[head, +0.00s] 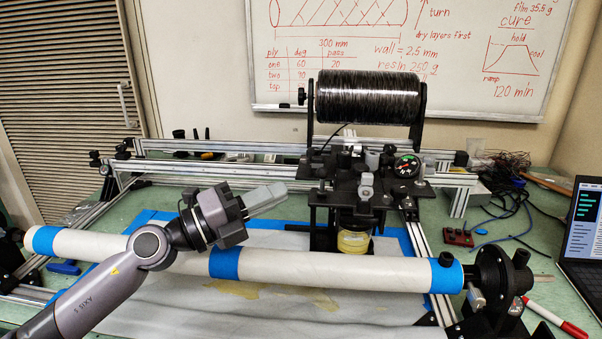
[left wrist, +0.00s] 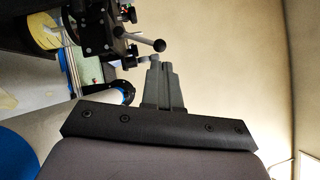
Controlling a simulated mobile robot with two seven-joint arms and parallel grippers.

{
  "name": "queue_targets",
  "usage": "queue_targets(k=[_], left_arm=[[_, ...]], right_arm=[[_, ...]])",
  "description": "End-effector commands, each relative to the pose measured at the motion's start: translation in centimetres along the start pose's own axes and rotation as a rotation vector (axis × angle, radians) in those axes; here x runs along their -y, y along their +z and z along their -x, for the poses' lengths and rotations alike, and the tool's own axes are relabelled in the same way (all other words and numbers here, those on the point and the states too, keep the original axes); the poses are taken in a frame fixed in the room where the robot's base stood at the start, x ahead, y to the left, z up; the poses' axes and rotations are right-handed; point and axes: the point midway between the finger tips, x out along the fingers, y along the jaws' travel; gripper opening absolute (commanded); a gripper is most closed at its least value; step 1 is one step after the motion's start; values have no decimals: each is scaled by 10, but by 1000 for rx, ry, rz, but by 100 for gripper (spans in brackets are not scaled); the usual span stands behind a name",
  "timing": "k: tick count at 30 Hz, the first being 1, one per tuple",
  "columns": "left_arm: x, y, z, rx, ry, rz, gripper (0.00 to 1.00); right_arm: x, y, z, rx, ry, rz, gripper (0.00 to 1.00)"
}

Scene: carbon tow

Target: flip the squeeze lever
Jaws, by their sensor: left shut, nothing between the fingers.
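My left gripper (head: 280,191) is over the tube, left of the black carriage (head: 352,180), with its grey fingers pointing right. In the left wrist view, the fingers (left wrist: 165,68) are together and empty. A rod with a black ball knob (left wrist: 158,45) shows there beside the fingertips, sticking out from the carriage; it looks like the squeeze lever. A gap seems to lie between it and the fingers, though depth is hard to judge. I cannot pick this knob out surely in the head view. My right gripper is out of view.
A white tube with blue bands (head: 330,274) crosses the front. A black tow spool (head: 367,97) stands above the carriage, a yellow resin pot (head: 353,240) below it. Aluminium rails (head: 240,170) run behind. A laptop (head: 582,230) is at right.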

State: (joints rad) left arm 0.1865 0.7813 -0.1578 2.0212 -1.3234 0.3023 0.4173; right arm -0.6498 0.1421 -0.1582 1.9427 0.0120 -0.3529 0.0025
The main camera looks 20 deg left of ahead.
Motion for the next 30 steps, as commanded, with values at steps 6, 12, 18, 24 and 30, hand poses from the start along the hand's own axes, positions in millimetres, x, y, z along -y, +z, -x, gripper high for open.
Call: queue_targets(k=[6, 12, 18, 24, 30], left_arm=[[3, 1, -33, 1, -3, 1, 0], [1, 0, -52, 0, -1, 2, 0], [0, 0, -57, 0, 0, 1, 0], [0, 0, -57, 0, 0, 1, 0], [0, 1, -56, 0, 2, 2, 0]], right_arm=[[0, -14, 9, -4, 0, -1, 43], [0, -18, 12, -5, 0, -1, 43], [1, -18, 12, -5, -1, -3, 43], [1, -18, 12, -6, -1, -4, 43], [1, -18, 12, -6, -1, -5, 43]])
